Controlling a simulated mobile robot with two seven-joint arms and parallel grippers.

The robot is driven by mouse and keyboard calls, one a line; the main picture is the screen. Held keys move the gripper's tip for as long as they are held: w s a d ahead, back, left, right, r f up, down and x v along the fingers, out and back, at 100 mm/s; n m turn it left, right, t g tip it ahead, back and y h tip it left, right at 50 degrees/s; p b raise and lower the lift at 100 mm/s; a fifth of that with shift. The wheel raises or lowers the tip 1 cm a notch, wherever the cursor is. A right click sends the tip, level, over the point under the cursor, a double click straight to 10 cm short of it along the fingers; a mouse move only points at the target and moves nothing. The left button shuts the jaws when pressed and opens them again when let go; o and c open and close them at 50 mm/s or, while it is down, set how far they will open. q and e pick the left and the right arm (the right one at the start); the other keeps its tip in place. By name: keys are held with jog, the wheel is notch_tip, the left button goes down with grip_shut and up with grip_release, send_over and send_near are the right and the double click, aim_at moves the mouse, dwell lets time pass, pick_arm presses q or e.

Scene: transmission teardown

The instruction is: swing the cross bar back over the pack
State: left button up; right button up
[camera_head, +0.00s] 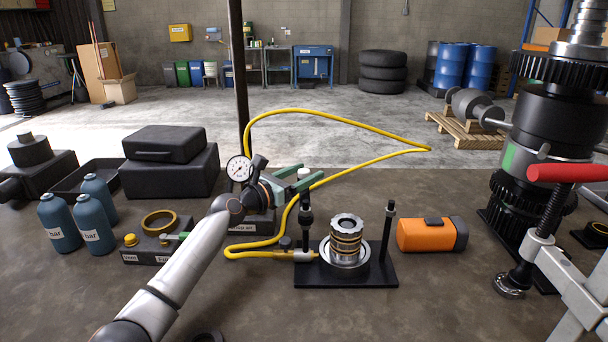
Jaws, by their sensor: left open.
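The pack (346,238), a ringed metal stack, stands upright on a black base plate (345,280). A left post (306,225) and a right post (389,230) flank it. No bar spans the posts above the pack. The cross bar cannot be clearly made out; my gripper hides the area behind the left post's top. My left gripper (309,180) has green fingers, spread apart, close to the left post's top, where a white cap (304,173) shows. Whether it touches anything there is unclear. My right gripper is not in view.
A yellow hose (340,115) loops behind and around my left gripper to the base plate. A gauge (239,168) stands behind my arm. An orange case (431,234) lies right of the plate. Blue bottles (95,225) stand left. A red-handled grey frame (566,172) stands right.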

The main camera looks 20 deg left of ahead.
pick_arm(q)
grip_shut()
dwell(0.4)
dwell(0.9)
